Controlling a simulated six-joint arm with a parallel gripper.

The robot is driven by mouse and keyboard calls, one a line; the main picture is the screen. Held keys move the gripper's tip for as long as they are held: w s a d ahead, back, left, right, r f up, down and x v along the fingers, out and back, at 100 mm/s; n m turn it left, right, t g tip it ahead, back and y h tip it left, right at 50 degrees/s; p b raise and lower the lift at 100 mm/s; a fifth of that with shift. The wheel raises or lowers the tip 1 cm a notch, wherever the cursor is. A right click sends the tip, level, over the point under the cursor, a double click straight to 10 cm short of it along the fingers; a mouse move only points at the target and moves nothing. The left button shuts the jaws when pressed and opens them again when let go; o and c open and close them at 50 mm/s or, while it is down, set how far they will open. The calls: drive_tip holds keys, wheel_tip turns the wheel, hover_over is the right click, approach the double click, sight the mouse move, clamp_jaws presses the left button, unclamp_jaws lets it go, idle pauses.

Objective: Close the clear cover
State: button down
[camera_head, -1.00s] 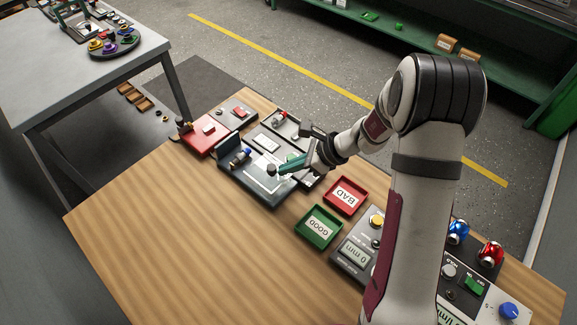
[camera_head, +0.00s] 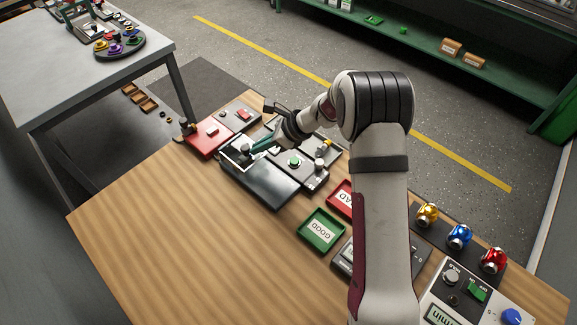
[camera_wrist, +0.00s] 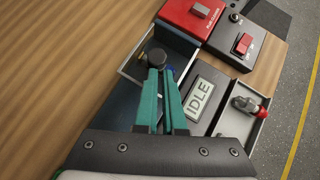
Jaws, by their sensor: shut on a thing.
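The clear cover has pale edges and a dark round knob (camera_head: 245,147) at the far left end of a dark box (camera_head: 262,190). In the wrist view, the black knob (camera_wrist: 156,58) stands over the see-through panel (camera_wrist: 133,68) with its silver rim. My gripper (camera_head: 254,148) reaches in from the right, and its teal fingers (camera_wrist: 162,72) are shut on the knob. Something blue shows just behind the fingertips. I cannot tell how far the cover is tilted or whether its edges touch the box.
A red unit (camera_head: 208,140) stands close behind the box, and a grey panel labelled IDLE (camera_wrist: 201,97) lies beside the fingers. A small tray (camera_wrist: 243,117) holds a red-ended part. A green GOOD tray (camera_head: 320,230) and red BAD tray (camera_head: 340,197) stand nearer. The wooden table's left front is clear.

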drive_tip(key=d, duration=0.1)
drive_tip(key=s+d, duration=0.1)
drive_tip(key=d, duration=0.1)
drive_tip(key=shift+d+r, duration=0.1)
drive_tip(key=shift+d, duration=0.1)
drive_tip(key=v, duration=1)
drive_tip(key=s+a+r+n+g+h, duration=0.1)
drive_tip(key=s+r+n, duration=0.3)
drive_tip(key=s, duration=0.3)
drive_tip(key=s+a+r+n+g+h, duration=0.1)
drive_tip(key=s+a+r+n, duration=0.2)
drive_tip(key=s, duration=0.5)
drive_tip(key=s+d+n+h, duration=0.2)
drive_tip(key=s+n, duration=0.2)
drive_tip(key=s, duration=0.5)
drive_tip(key=s+d+n+g+h, duration=0.1)
drive_tip(key=s+d+n+h, duration=0.1)
drive_tip(key=s+n, duration=0.3)
drive_tip(key=s+d, duration=0.1)
drive_tip(key=s, duration=0.3)
drive_tip(key=shift+s+h, duration=0.3)
drive_tip(key=shift+s, duration=0.1)
